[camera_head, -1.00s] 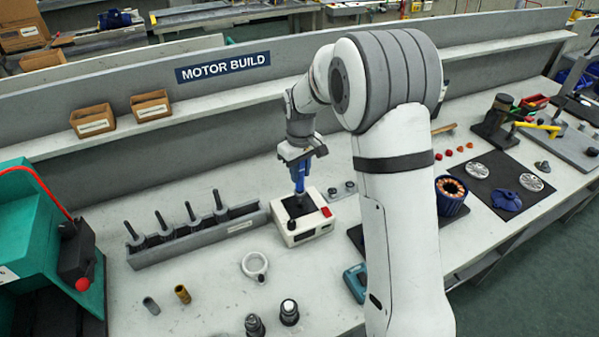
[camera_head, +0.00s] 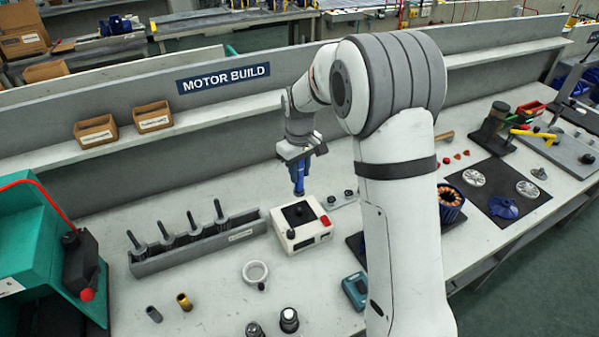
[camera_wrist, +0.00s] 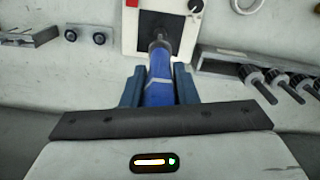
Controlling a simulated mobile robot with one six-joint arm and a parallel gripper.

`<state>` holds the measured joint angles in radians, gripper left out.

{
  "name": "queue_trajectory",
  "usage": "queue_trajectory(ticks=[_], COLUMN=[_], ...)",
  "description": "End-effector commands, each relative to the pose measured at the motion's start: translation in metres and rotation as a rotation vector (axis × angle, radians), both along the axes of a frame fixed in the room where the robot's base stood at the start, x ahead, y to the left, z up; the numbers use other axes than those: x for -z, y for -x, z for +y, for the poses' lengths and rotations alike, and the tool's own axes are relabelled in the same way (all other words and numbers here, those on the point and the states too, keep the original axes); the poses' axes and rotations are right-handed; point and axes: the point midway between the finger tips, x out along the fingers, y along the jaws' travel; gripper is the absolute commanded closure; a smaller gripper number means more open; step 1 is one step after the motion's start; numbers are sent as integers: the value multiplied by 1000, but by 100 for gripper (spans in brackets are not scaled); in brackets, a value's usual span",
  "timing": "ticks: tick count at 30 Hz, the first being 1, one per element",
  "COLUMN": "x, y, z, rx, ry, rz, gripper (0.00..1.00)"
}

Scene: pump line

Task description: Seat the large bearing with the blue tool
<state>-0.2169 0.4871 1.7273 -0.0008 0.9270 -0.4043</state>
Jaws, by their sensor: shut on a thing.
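My gripper (camera_head: 300,160) is shut on the blue tool (camera_head: 299,181), which points down. In the wrist view the blue tool (camera_wrist: 160,78) lies between the two fingers and ends in a grey tip. The tip is above a white box (camera_head: 305,236) with a black top and a red button; in the head view a gap shows between them. A pale ring (camera_head: 255,272) lies flat on the bench in front of the box. I cannot tell whether this ring is the large bearing, or whether a bearing is on the tool's tip.
A grey rack (camera_head: 200,244) with several black-handled tools stands left of the box. A small plate with dark knobs (camera_wrist: 99,39) lies beside the box. Small cylinders (camera_head: 185,302) stand at the front. A teal machine (camera_head: 40,240) is at far left. A teal device (camera_head: 355,288) lies near my arm.

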Motion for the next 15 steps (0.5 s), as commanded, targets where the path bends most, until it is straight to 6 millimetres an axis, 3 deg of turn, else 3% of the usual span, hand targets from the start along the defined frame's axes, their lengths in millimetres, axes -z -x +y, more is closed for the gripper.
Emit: queue_trajectory(ticks=[15], x=[-39], y=[0], z=[0], rx=[0], ry=[0], rz=[0], gripper=[92])
